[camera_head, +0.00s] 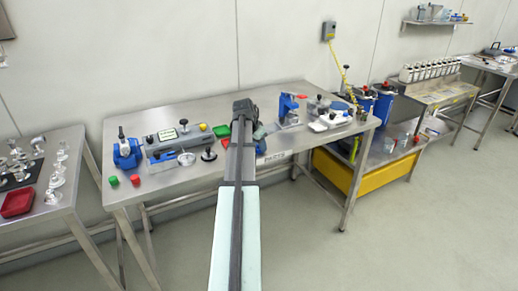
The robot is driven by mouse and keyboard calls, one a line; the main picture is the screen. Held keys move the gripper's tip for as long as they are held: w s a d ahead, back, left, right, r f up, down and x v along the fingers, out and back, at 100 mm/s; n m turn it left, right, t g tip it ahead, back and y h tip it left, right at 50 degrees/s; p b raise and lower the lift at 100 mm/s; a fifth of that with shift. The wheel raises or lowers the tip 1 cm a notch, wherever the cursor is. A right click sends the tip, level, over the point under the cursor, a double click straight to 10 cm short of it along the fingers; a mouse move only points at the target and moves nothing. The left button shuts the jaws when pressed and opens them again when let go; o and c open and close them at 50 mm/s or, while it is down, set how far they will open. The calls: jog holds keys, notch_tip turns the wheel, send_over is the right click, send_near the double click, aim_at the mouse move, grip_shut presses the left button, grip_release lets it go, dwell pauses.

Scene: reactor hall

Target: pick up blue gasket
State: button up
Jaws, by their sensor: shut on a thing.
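My arm reaches away from the camera over the middle of the long steel table (185,185). My gripper (246,110) is at its far dark end, above the table's back half. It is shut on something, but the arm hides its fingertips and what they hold. No blue gasket can be clearly identified. A small blue patch (261,147) shows just right of the arm, partly covered, and I cannot tell what it is. A flat dark blue round thing (341,105) lies at the table's right end.
Left of the arm are a blue device (127,152), a grey machine (180,140), a green piece (221,131) and green and red knobs. Right of it stand a blue stand (288,107) and white parts (330,121).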

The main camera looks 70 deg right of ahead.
notch_tip(320, 180, up, 9)
jog(key=w+a+n, duration=0.1)
jog(key=w+a, duration=0.4)
jog(key=w, duration=0.4)
jog(key=w+a+n+t, duration=0.1)
jog(key=w+a, duration=0.4)
jog(key=w, duration=0.3)
jog(key=w+a+f+n, duration=0.1)
jog(key=w+a, duration=0.4)
jog(key=w, duration=0.4)
jog(key=shift+w+a+n, duration=0.15)
jog(key=shift+w+n, duration=0.15)
jog(key=shift+s+m, duration=0.5)
jog(key=shift+m, duration=0.3)
jog(key=shift+s+a+m+g, duration=0.1)
jog(key=shift+s+m+g, duration=0.15)
jog(key=shift+m, duration=0.4)
jog(key=shift+s+m+g, duration=0.15)
jog(key=shift+m+g, duration=0.2)
jog(key=shift+m, duration=0.3)
jog(key=shift+f, duration=0.1)
jog(key=shift+f, duration=2.6)
jog(key=shift+f, duration=0.45)
